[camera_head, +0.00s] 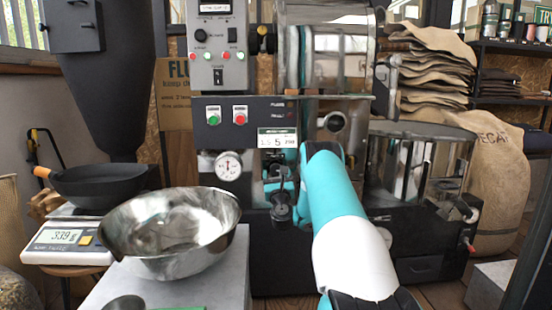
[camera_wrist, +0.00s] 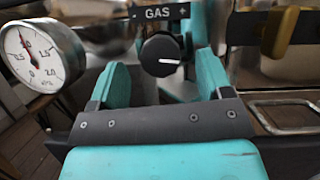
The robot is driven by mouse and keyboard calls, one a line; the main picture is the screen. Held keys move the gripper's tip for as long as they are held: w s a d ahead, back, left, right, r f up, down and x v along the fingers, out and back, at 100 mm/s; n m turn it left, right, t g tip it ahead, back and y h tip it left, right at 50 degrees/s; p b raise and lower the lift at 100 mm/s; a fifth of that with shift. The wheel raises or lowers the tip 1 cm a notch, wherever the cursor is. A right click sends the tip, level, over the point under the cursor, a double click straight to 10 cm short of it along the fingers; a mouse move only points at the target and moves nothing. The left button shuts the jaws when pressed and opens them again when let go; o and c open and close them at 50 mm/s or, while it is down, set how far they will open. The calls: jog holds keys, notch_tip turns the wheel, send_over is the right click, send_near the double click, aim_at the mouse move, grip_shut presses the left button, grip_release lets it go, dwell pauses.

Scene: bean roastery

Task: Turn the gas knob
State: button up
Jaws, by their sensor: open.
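The gas knob (camera_wrist: 161,55) is a black round knob with a white pointer line, under a "GAS" label (camera_wrist: 157,13) with minus and plus signs. In the wrist view it lies just beyond and between the two teal fingers of my gripper (camera_wrist: 162,78). The fingers are apart, one on each side, and I cannot tell whether either touches the knob. In the head view my teal and white arm (camera_head: 340,210) reaches to the roaster's front and hides the knob and most of the gripper.
A round gauge (camera_wrist: 42,55) sits left of the knob and also shows in the head view (camera_head: 228,165). A steel bowl (camera_head: 170,232) stands on a grey surface at the left, near a scale (camera_head: 62,241). A cylindrical cooling bin (camera_head: 420,165) is right of my arm.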

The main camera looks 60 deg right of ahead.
aim_at(276, 171)
jog(key=shift+w+d+r+p, duration=0.65)
jog(key=shift+w+r+p, duration=0.1)
jog(key=shift+p, duration=2.65)
jog(key=p, duration=0.3)
jog(key=shift+w+d, duration=0.15)
jog(key=shift+d, duration=0.15)
jog(key=shift+d+p, duration=0.15)
jog(key=shift+p, duration=0.4)
jog(key=shift+f, duration=0.15)
jog(key=c, duration=0.9)
